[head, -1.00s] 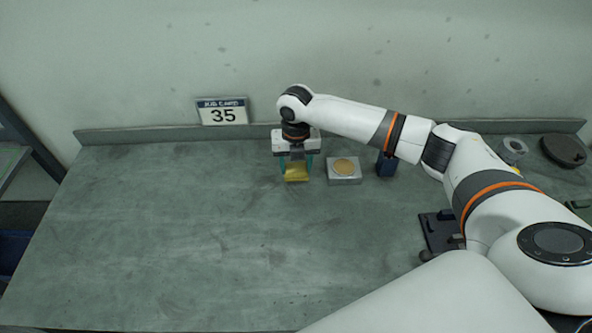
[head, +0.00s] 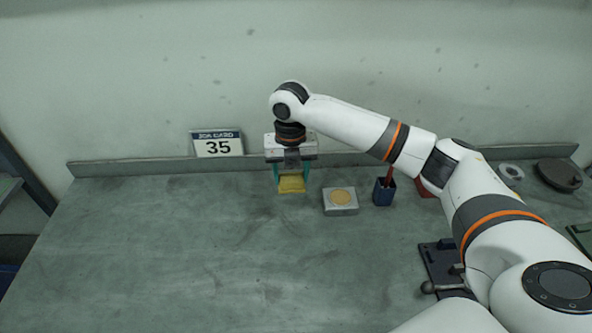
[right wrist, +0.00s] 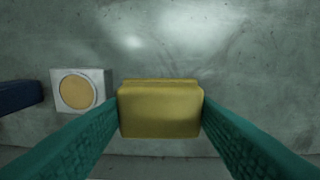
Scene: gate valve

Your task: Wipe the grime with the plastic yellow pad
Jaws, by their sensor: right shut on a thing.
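My right gripper (head: 291,178) is at the back middle of the bench, pointing down with its teal fingers shut on the plastic yellow pad (head: 291,184). In the right wrist view the pad (right wrist: 160,108) sits between the two teal fingers. It looks held above the grey bench top, though the gap is hard to judge. The bench (head: 210,250) has faint darker smudges in several places; I cannot tell which of them is the grime. My left gripper is not in view.
A grey block with a round tan disc (head: 340,201) stands just right of the pad. Beyond it is a blue cup (head: 384,192) with a red item. A job card reading 35 (head: 218,144) is at the back. A dark fixture (head: 440,265) lies right. The bench's left and middle are clear.

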